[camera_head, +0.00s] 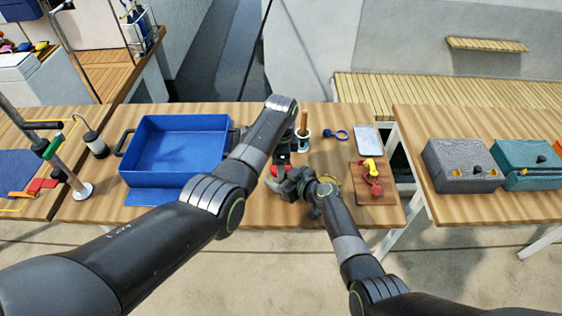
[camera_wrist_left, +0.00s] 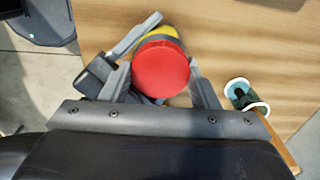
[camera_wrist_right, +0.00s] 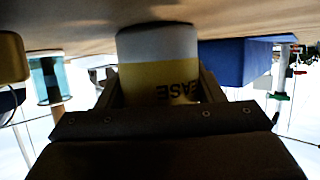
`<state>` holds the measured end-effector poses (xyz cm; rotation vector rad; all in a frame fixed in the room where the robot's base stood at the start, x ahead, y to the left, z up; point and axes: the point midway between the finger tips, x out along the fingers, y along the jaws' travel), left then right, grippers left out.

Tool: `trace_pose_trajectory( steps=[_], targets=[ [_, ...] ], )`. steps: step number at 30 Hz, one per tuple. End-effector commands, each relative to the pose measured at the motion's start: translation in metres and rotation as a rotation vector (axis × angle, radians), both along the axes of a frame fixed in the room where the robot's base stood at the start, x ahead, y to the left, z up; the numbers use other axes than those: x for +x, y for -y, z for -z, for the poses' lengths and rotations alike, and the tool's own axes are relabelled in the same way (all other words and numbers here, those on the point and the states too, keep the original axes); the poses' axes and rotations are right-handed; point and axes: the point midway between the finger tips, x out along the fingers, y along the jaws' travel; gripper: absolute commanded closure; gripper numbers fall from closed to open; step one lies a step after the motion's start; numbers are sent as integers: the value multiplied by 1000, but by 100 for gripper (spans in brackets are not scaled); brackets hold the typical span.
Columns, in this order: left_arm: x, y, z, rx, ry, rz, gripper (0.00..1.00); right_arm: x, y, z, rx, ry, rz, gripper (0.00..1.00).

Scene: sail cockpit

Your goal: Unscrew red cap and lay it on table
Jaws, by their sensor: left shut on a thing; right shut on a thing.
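The red cap (camera_wrist_left: 161,68) sits between the fingers of my left gripper (camera_wrist_left: 162,84), seen from above in the left wrist view. In the head view only a bit of red (camera_head: 274,170) shows beside my grippers. My right gripper (camera_wrist_right: 160,88) is shut around the jar's side. Whether the cap is still threaded on the jar cannot be told. The wooden table (camera_head: 240,207) is under both grippers.
A blue bin (camera_head: 178,190) stands on the left of the table. Bare table lies in front.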

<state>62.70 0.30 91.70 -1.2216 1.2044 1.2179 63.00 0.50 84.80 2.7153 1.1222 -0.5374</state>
Motion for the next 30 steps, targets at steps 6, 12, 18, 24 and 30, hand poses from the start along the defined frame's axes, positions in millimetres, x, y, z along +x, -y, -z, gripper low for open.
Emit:
trace_pose_trajectory(
  steps=[6, 12, 18, 24, 30],
  targets=[
    [1, 0, 0, -1, 2, 2, 33, -1, 0, 2, -2, -3, -2, 100],
    [-1, 1, 0, -1, -3, 4, 23, -1, 0, 2, -2, -2, -1, 100],
    [-1, 2, -6, -3, -5, 5, 23, -1, 1, 2, -2, -2, 1, 100],
    [0, 1, -34, -3, -1, 5, 23, 0, 1, 2, -2, -2, 1, 100],
    [-1, 0, -45, -1, -2, 7, 26, -1, 1, 2, -2, -2, 0, 100]
  ],
)
